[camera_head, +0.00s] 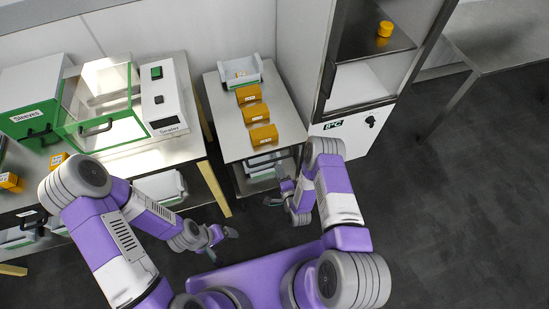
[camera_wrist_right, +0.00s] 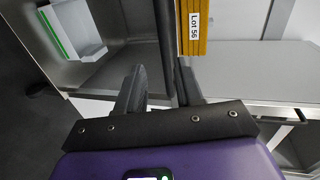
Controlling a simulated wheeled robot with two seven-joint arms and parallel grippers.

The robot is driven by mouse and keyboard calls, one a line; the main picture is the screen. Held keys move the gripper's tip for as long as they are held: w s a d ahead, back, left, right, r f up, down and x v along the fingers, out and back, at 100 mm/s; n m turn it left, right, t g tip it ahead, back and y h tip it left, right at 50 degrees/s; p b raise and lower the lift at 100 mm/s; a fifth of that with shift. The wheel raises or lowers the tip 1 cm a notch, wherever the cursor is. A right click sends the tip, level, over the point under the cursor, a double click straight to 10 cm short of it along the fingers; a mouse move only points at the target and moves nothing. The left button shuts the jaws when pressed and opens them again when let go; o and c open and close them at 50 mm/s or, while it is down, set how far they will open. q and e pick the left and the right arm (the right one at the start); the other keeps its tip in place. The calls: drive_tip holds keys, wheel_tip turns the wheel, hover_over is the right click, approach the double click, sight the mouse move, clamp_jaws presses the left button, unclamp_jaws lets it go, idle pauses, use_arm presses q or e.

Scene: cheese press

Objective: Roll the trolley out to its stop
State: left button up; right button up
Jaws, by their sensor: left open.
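The steel trolley (camera_head: 230,133) stands between the bench and the tall cabinet, with several labelled orange cheese blocks (camera_head: 256,113) and a white tray (camera_head: 232,82) on its top. My right gripper (camera_head: 285,208) is low by the trolley's front edge. In the right wrist view its fingers (camera_wrist_right: 163,80) are apart, with a dark bar (camera_wrist_right: 164,35) running between them. I cannot tell whether they touch the bar. A block labelled "Lot 56" (camera_wrist_right: 193,40) shows just beyond the fingers. My left gripper (camera_head: 222,243) is open and empty, over the floor left of the trolley.
The bench with a sealer (camera_head: 165,98) and a green-framed box (camera_head: 100,105) stands at the left. The tall cabinet (camera_head: 350,85) adjoins the trolley on the right. Dark floor (camera_head: 440,200) is clear at the right. A steel table (camera_head: 495,35) stands at the back right.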

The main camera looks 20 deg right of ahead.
sight(274, 160)
drive_tip(key=shift+m, duration=0.3)
drive_tip(key=x, duration=0.2)
drive_tip(key=b+x, duration=0.1)
drive_tip(key=x, duration=0.4)
drive_tip(key=shift+w+d+r+b, duration=0.1)
drive_tip(key=shift+w+r+b, duration=0.2)
drive_tip(key=shift+w+b, duration=0.1)
clamp_jaws()
